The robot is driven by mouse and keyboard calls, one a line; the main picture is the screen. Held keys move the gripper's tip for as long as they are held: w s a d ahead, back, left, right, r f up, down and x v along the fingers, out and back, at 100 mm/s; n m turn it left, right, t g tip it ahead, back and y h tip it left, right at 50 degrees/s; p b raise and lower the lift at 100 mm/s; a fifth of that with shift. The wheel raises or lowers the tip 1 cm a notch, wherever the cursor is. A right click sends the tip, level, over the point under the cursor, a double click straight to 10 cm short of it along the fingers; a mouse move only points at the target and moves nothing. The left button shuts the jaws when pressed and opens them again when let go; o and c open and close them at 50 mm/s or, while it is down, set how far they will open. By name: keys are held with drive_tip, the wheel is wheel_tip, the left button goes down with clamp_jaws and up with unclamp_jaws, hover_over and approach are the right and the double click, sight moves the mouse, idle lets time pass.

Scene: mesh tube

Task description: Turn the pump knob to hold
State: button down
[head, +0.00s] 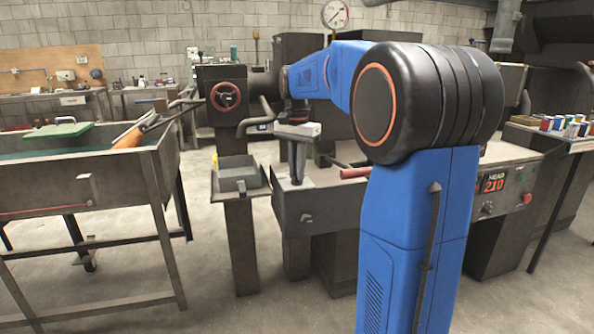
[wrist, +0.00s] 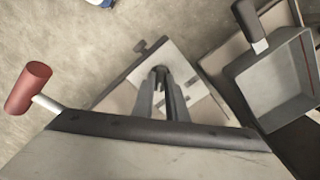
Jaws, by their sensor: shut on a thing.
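My gripper (head: 297,178) points down at a light plate (head: 283,185) on top of the dark bench unit. In the wrist view my gripper (wrist: 161,76) has its two dark fingers close together over the pale plate (wrist: 190,82). They are shut on a small dark knob, which I take to be the pump knob; the fingers mostly hide it. I cannot read any marks or its setting. A small lever (head: 306,218) is on the front face below, and it also shows in the wrist view (wrist: 151,46).
A red handle (head: 354,172) sticks out right of my gripper. A grey open tray (head: 239,174) stands on a pedestal to the left. A sink table (head: 75,190) stands at far left, with open floor between.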

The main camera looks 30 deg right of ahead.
drive_tip(key=n, duration=0.4)
drive_tip(key=shift+n, duration=0.4)
drive_tip(key=n, duration=0.4)
drive_tip(key=shift+n, duration=0.3)
drive_tip(key=c, duration=1.8)
unclamp_jaws()
drive_tip(key=shift+o, duration=0.2)
drive_tip(key=shift+r, duration=0.15)
wheel_tip(320, 180, up, 17)
